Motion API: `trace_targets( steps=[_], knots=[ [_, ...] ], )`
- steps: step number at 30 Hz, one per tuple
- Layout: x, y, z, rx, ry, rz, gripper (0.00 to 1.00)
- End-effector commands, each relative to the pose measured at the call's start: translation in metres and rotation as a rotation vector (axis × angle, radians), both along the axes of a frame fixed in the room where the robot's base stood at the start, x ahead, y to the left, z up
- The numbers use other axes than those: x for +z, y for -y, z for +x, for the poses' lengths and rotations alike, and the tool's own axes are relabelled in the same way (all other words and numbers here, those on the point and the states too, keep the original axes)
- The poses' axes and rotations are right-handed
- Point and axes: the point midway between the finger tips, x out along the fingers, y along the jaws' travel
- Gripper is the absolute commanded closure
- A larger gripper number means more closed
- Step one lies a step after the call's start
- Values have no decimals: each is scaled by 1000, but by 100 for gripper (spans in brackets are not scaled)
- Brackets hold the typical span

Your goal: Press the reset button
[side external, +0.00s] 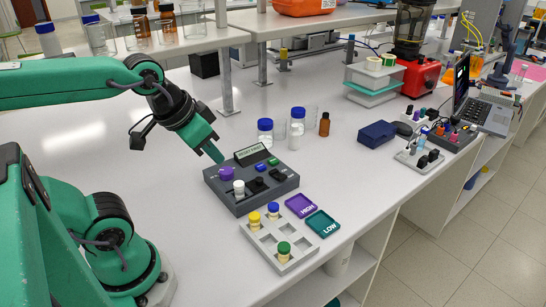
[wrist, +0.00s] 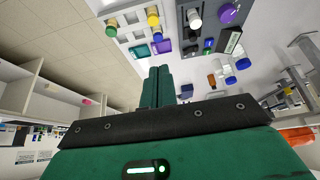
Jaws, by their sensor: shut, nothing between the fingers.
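The dark grey rig (side external: 240,207) sits on the bench with a display (side external: 250,153) at its back. On its top are a purple knob (side external: 227,173), a white-capped vial (side external: 239,188), black parts, a blue button (side external: 261,167) and a green button (side external: 273,161). The lettering is too small to tell which is the reset button. My gripper (side external: 219,159) is shut and empty, pointing down above the rig's back left edge, near the purple knob. In the wrist view, its green fingers (wrist: 160,73) are together, and the rig (wrist: 216,24) shows at the top right.
A grey rack (side external: 296,259) with several capped vials stands in front of the rig. Purple HIGH (side external: 300,206) and teal LOW (side external: 322,223) trays lie beside it. Bottles (side external: 297,122) stand behind the rig. The bench is clear behind my gripper.

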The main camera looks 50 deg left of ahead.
Motion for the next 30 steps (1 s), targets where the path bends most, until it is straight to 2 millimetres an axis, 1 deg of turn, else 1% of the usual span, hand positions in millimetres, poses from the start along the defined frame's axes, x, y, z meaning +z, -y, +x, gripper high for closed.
trace_targets(
  steps=[14, 19, 26, 30],
  knots=[
    [0, 0, 0, -1, 0, 0, 100],
    [2, -1, 3, -17, -7, 13, 100],
    [8, -7, 17, -107, -43, 67, 100],
    [12, -13, 31, -197, -77, 119, 100]
  ],
)
